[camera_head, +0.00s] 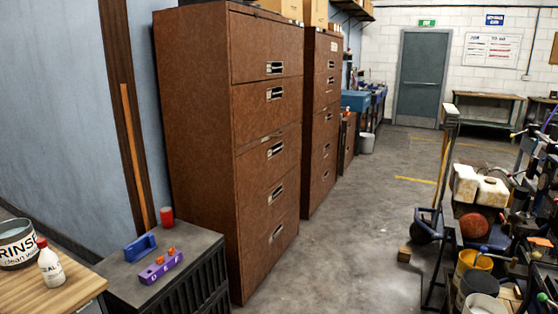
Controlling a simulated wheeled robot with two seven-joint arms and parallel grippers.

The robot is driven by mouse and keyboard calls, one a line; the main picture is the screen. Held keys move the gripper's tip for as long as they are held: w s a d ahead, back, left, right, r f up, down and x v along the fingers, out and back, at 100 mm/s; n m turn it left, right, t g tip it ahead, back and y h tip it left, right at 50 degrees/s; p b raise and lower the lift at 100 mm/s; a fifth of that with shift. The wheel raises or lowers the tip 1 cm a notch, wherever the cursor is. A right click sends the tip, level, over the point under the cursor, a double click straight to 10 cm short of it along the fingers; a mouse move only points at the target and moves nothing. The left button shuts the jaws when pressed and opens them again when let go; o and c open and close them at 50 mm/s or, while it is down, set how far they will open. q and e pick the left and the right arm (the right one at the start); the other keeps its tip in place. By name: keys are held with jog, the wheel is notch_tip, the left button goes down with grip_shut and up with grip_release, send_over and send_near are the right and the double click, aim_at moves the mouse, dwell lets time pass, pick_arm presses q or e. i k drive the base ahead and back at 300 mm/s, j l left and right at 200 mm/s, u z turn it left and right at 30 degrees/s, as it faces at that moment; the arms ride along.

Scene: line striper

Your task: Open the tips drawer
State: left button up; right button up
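No drawer in view carries a label I can read as tips. A tall brown cabinet (195,120) stands left of centre, its drawer fronts facing right. Its top drawer (262,48), second drawer (258,108), third drawer (255,170) and lowest visible drawer (262,232) have recessed metal handles and look shut. A second brown cabinet (318,110) stands behind it, with similar shut drawers. A dark low unit (190,280) at the lower left has ribbed fronts, partly cut off by the frame. Neither of my grippers is in view.
On the low unit are a blue holder (140,247), a purple block (160,268) and a red can (167,216). A wooden table (75,288) stands left. Clear floor (350,260) lies right of the cabinets, with a cluttered rack (500,210) beyond.

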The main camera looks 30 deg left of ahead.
aim_at(259, 169)
jog(key=i+j+u, duration=0.2)
jog(key=i, duration=3.05)
jog(key=l, duration=0.15)
